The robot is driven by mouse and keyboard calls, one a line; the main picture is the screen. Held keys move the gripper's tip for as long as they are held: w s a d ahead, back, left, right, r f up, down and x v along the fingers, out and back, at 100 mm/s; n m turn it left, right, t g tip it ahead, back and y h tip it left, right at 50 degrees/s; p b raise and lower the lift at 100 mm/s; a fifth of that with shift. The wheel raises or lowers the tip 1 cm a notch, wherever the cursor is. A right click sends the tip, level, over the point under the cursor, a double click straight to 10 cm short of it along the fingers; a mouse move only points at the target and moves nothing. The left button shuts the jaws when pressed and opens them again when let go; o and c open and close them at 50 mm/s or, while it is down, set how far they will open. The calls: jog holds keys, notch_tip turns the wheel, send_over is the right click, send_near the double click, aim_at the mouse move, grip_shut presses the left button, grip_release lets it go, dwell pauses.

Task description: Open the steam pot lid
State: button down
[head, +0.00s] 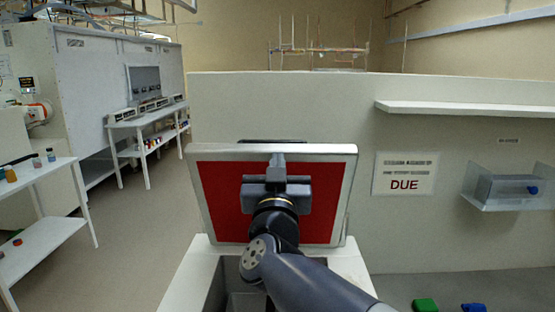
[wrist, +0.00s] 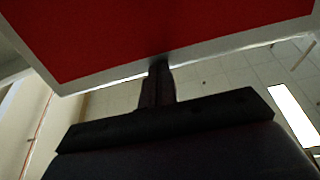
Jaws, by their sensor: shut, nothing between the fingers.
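The steam pot lid (head: 325,205), a red panel in a pale frame, stands steeply raised at the back of a white box, the pot (head: 190,275). The pot's grey interior shows below it, partly hidden by my arm. My gripper (head: 277,160) is in front of the lid's red face, near its top edge, with its fingers shut and nothing between them. In the wrist view, the lid (wrist: 150,35) fills the top, and my shut fingertips (wrist: 158,66) are at its pale edge; I cannot tell if they touch.
A pale wall stands behind the pot, with a white shelf (head: 470,109), a "DUE" sign (head: 405,173) and a clear bin (head: 510,188). Green (head: 425,304) and blue (head: 473,307) items lie low at right. White tables stand left, with open floor (head: 140,240) between.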

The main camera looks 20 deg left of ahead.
jog(key=shift+g, duration=0.4)
jog(key=p+x, duration=0.2)
jog(key=x, duration=0.2)
jog(key=p+x, duration=0.3)
jog(key=x, duration=0.2)
jog(key=shift+d+r, duration=0.1)
jog(key=shift+r, duration=0.15)
jog(key=shift+w+p, duration=0.3)
jog(key=shift+w, duration=0.2)
jog(key=shift+f, duration=0.1)
